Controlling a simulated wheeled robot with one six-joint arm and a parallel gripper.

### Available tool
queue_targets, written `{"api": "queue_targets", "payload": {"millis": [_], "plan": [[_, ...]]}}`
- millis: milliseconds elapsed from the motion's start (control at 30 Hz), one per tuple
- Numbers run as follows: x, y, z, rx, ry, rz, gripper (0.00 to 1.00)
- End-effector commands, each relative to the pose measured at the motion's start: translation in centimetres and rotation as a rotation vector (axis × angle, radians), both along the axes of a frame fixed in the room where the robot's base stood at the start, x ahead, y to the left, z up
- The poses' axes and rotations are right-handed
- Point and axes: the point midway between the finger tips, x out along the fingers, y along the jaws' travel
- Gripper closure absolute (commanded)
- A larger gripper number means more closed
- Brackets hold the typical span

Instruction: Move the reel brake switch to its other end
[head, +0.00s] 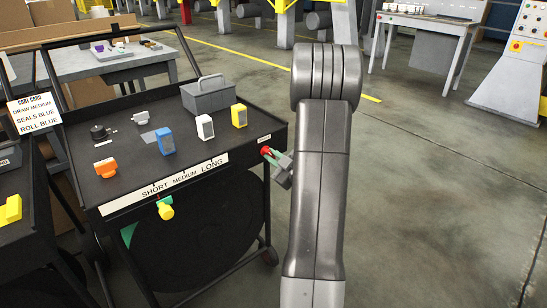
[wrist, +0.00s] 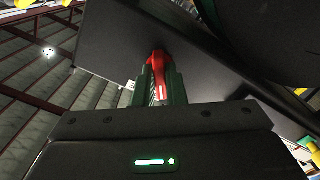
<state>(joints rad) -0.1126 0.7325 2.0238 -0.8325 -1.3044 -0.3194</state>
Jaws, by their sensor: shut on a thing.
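The red switch (head: 266,150) is on the right side of the black cart, just below a small white label (head: 264,138). My gripper (head: 276,157) reaches it from the right, partly behind my arm. In the wrist view the red switch (wrist: 157,66) stands between the green fingers of my gripper (wrist: 160,88), which is shut on it. The fingers hide its lower part. The switch's exact position along its travel cannot be told.
The black cart (head: 190,180) holds a grey toolbox (head: 208,97) and blue (head: 165,141), white (head: 205,127) and yellow (head: 239,116) blocks. A yellow knob (head: 166,211) sits on its front. The floor (head: 430,190) right of my arm is clear.

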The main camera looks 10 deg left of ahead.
Motion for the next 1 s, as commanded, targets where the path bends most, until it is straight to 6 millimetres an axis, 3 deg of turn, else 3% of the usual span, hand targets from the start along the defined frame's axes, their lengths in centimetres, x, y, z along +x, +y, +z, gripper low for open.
{"api": "queue_targets", "payload": {"millis": [367,1000], "plan": [[-0.03,0.05,-0.06,0.112,0.145,0.002,1.00],[-0.14,0.14,0.04,0.481,0.617,0.002,1.00]]}}
